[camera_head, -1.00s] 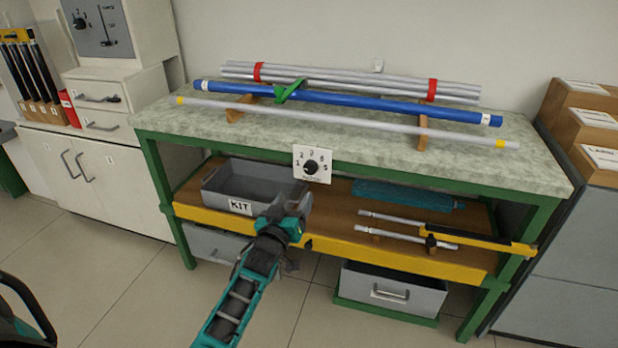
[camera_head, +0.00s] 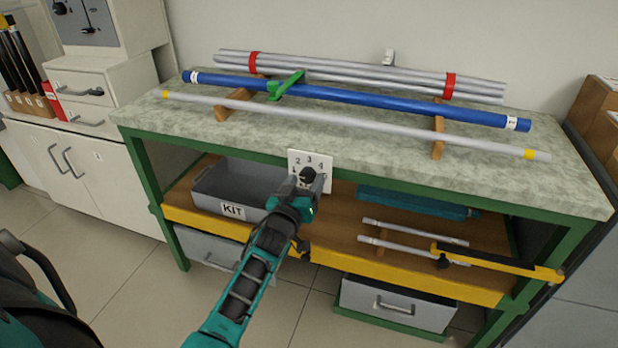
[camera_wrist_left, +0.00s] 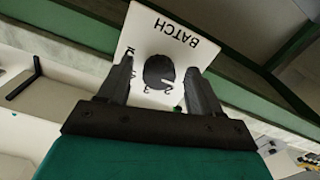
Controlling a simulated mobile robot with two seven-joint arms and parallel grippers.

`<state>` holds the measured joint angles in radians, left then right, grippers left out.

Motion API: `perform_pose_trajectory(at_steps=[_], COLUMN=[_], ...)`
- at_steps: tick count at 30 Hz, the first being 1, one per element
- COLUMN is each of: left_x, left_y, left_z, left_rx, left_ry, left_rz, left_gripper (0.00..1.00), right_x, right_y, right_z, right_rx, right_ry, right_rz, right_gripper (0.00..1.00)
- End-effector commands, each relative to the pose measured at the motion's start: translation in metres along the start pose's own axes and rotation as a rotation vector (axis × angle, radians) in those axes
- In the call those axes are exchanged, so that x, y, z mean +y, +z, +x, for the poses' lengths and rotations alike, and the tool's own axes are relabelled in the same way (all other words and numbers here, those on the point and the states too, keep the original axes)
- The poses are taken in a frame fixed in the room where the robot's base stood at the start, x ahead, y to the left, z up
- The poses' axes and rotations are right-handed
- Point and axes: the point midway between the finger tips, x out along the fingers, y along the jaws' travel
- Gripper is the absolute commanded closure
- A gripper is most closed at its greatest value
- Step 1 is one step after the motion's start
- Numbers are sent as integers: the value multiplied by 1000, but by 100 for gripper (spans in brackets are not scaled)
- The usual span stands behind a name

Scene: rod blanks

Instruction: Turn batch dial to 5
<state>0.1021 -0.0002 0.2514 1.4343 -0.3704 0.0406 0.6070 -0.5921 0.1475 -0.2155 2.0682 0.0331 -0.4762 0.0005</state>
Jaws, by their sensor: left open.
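The batch dial is a white plate (camera_head: 325,160) with numbers on the front edge of the workbench, and a dark round knob. My left gripper (camera_head: 314,181) is in front of the plate and covers its lower part in the head view. In the left wrist view the plate (camera_wrist_left: 180,22) appears upside down with the word BATCH. The knob (camera_wrist_left: 158,71) sits between the two open fingers of my left gripper (camera_wrist_left: 158,85). I see no clear contact with the knob. A light notch on the knob faces roughly the 2. My right gripper is not in view.
The workbench top (camera_head: 215,135) carries a blue rod (camera_head: 370,98), a grey rod (camera_head: 350,130) and a strapped bundle of rods (camera_head: 350,75). On the lower shelf stand a KIT bin (camera_head: 205,190) and short rods (camera_head: 400,247). An open drawer (camera_head: 400,300) sits below.

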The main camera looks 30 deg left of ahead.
Motion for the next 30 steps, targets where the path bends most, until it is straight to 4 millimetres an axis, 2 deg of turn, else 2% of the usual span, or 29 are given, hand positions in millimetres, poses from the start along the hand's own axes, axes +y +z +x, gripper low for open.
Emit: perform_pose_trajectory(at_steps=[8, 25, 26, 30], left_x=[0, 0, 0, 0], left_y=[0, 0, 0, 0], left_z=[0, 0, 0, 0], left_rx=[-1, 0, 0, 0], left_ry=[-1, 0, 0, 0], left_rz=[0, 0, 0, 5], left_gripper=[35, 89, 91, 91], right_x=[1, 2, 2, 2], right_y=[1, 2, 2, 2], right_z=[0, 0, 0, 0], right_rx=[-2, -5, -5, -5], right_ry=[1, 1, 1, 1], right_rz=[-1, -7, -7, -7], right_gripper=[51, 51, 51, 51])
